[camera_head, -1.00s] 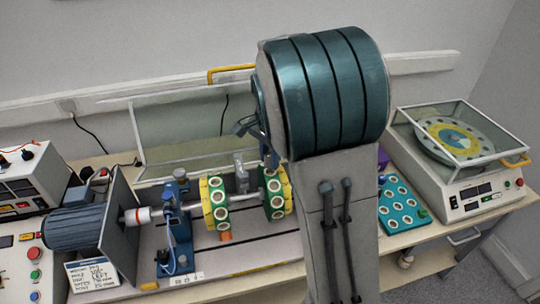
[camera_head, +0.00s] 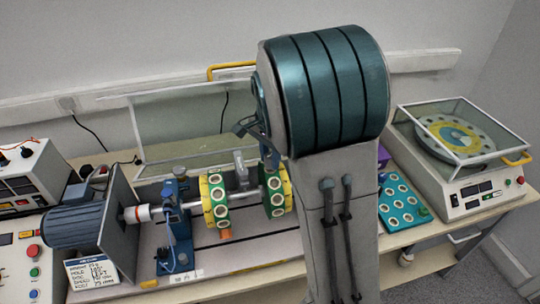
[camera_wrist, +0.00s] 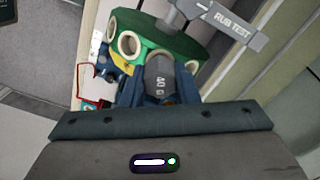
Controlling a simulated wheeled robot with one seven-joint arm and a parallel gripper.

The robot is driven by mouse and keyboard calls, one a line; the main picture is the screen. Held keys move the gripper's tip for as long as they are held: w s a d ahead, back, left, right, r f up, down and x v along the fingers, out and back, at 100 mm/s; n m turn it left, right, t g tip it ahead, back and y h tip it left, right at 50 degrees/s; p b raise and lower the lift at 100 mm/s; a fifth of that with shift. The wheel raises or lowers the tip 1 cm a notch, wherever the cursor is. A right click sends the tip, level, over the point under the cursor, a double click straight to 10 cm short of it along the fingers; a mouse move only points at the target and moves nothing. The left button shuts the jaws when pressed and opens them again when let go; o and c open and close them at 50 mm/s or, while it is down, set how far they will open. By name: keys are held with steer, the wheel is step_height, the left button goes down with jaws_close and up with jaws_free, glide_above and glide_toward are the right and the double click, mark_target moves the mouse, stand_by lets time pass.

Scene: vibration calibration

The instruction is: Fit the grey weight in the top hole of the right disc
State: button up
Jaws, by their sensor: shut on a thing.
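My gripper (camera_wrist: 158,82) is shut on the grey weight (camera_wrist: 160,75), a short cylinder marked 40 G, in the wrist view. The weight's far end lies against or just before the rim of a green and yellow disc (camera_wrist: 165,40) with white-ringed holes; I cannot tell whether it is in a hole. In the head view the right disc (camera_head: 277,193) sits on the shaft, and my gripper (camera_head: 268,156) is at its top, partly hidden by my arm. The weight cannot be made out there. The left disc (camera_head: 214,201) has an orange piece below it.
A grey bar marked RUB TEST (camera_wrist: 235,32) stands close beside the disc. The motor (camera_head: 76,222), blue bearing stand (camera_head: 176,222) and raised clear guard (camera_head: 185,127) surround the shaft. A teal hole tray (camera_head: 401,202) and a balance machine (camera_head: 465,190) are at right.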

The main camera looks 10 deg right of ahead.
steer(key=shift+f+b, duration=0.4)
steer(key=shift+f, duration=0.3)
steer(key=o, duration=1.1)
step_height(320, 180, up, 14)
steer(key=shift+f+b, duration=0.1)
steer(key=shift+b, duration=0.5)
